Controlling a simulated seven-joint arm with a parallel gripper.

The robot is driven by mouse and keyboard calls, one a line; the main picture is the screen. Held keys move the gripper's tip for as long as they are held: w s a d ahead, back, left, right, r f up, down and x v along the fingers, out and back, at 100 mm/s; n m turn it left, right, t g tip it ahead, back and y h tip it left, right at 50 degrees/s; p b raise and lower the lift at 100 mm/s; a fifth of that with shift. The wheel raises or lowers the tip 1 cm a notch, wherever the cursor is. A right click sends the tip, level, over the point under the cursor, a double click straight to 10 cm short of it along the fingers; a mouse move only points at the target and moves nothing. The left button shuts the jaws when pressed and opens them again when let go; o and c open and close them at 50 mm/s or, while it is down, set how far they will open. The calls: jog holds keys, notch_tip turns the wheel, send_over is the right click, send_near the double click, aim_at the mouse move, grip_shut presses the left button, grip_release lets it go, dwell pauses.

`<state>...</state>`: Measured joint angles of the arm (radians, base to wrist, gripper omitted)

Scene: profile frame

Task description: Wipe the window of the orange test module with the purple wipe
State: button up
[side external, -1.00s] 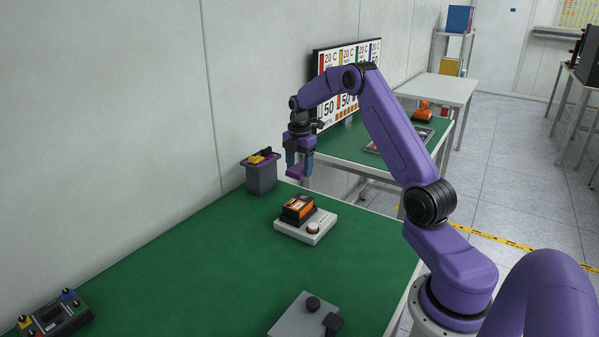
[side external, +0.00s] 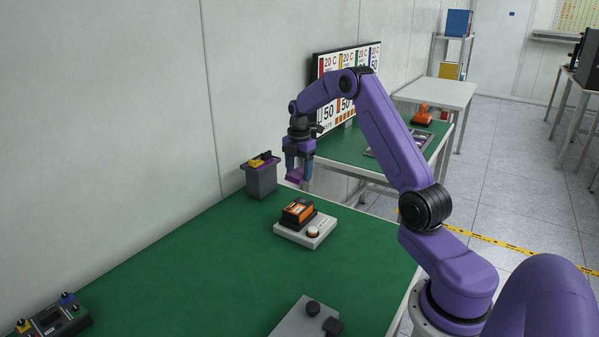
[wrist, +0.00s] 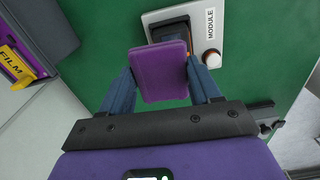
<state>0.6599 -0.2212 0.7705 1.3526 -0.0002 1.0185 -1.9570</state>
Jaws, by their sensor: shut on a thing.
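The orange test module (side external: 298,210) sits in a black holder on a pale base plate (side external: 318,238) on the green mat. In the wrist view the pale base (wrist: 211,25) shows the word MODULE, and the purple wipe hides most of the module. My gripper (side external: 298,172) is shut on the purple wipe (wrist: 163,72), which is held between the two blue fingers. In the side view the wipe (side external: 295,176) hangs in the air above the mat, behind and apart from the module.
A grey box (side external: 307,318) with a black knob is at the front, and a dark control box (side external: 52,316) at lower left. The middle of the mat is clear.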

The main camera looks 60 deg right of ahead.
aim_at(299, 199)
jog(key=shift+f, duration=3.35)
jog(key=shift+s+f, duration=0.3)
jog(key=shift+s, duration=0.2)
jog(key=shift+s+f, duration=0.25)
jog(key=shift+s, duration=1.3)
jog(key=shift+w+r, duration=0.1)
jog(key=shift+w, duration=1.95)
jog(key=shift+r, duration=4.05)
